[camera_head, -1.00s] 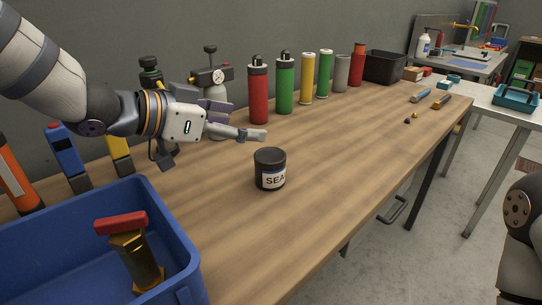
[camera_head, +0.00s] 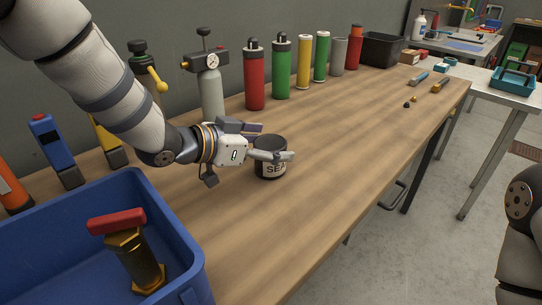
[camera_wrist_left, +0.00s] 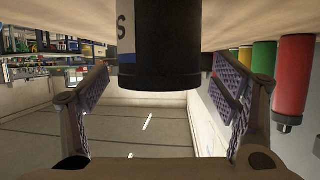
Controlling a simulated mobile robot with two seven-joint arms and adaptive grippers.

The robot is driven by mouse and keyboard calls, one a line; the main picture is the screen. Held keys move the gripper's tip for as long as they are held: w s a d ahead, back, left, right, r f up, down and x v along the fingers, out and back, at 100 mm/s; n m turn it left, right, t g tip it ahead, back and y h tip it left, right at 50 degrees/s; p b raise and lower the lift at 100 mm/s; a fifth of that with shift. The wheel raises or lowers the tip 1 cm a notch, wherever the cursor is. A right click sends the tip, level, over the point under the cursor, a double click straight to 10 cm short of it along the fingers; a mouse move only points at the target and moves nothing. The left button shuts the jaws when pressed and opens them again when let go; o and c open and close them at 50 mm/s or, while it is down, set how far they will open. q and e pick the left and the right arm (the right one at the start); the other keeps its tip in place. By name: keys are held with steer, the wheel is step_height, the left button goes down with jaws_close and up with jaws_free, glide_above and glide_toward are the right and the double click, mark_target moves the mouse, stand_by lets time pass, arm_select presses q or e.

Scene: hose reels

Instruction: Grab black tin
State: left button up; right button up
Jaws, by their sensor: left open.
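The black tin (camera_head: 270,164), with a white label reading "SE…", stands upright on the wooden workbench (camera_head: 330,170). My left gripper (camera_head: 275,142) is open at the tin, its fingers reaching to the tin's upper part and hiding some of it. In the left wrist view the tin (camera_wrist_left: 158,55) appears upside down between the two open fingers (camera_wrist_left: 160,92), with a visible gap on the left side and a narrower one on the right. My right gripper is out of view.
A blue bin (camera_head: 60,215) holding a brass valve with a red handle (camera_head: 120,222) is at the front left. A silver bottle with a gauge (camera_head: 211,88) stands behind my gripper. Red (camera_head: 254,80) and green (camera_head: 282,70) cylinders line the wall.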

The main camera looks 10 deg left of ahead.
mark_target(271, 143)
arm_select(q)
steer(key=shift+w+d+f, duration=0.3)
steer(key=shift+w+f, duration=0.05)
steer(key=shift+r, duration=0.1)
steer(key=shift+c, duration=1.4)
steer(key=c, duration=1.2)
steer(key=shift+r, duration=0.15)
steer(key=shift+r, duration=0.35)
steer(key=r, duration=0.3)
steer(key=shift+s+r+p, duration=0.3)
steer(key=s+d+r, duration=0.3)
steer(key=s+r, duration=0.5)
steer(key=s, duration=0.5)
steer(key=shift+d+r, duration=0.25)
steer(key=shift+d, duration=0.15)
